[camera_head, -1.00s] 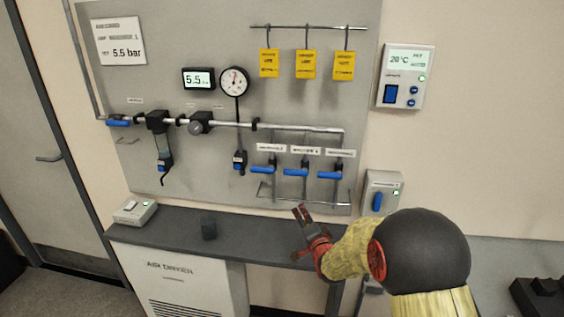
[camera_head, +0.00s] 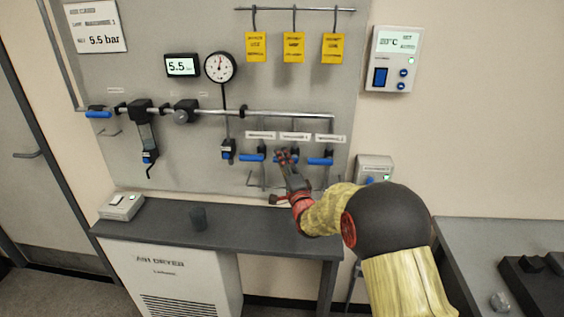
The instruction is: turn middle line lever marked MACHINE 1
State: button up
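The middle line lever (camera_head: 278,160) is a blue handle on a dark valve, under the middle white label (camera_head: 295,136). It lies horizontal, pointing left, and is partly hidden by my gripper. My gripper (camera_head: 286,154) is raised in front of the middle valve, its fingers overlapping the lever in the picture. Whether it touches the lever, and how far its fingers are apart, I cannot tell. The left line lever (camera_head: 251,157) and the right line lever (camera_head: 320,161) are also blue and horizontal.
A grey panel carries the pipe (camera_head: 215,112), a gauge (camera_head: 220,67) and yellow tags (camera_head: 294,47) above. A dark shelf (camera_head: 170,220) with a small dark cup (camera_head: 198,217) lies below. A wall box (camera_head: 374,168) stands right of the levers.

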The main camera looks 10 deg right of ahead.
jog(key=shift+w, duration=0.4)
jog(key=shift+c, duration=0.3)
grip_shut()
dwell(0.5)
